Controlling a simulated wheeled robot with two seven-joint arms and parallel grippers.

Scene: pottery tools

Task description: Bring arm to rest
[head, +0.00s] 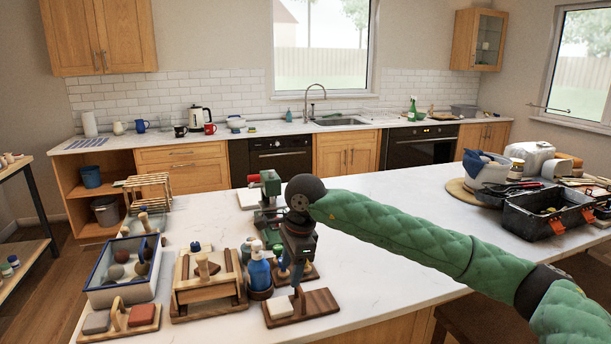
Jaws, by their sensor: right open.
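My right arm, in a green quilted sleeve, reaches in from the right over the white island. Its dark gripper (298,262) points down above the pottery tools at the island's front. By its tips is a wooden stand (318,304) with a pale block and an upright piece. The gripper is open; I see nothing held in it, though its fingertips are small and partly merge with the tools behind. My left gripper is out of view.
Close by stand a blue bottle (259,273), a wooden tool box (208,288), a blue-rimmed tray (112,293) and a small stand with sponges (120,318). A wooden rack (148,190) is behind. A black toolbox (536,222) stands right. The island's middle (400,185) is clear.

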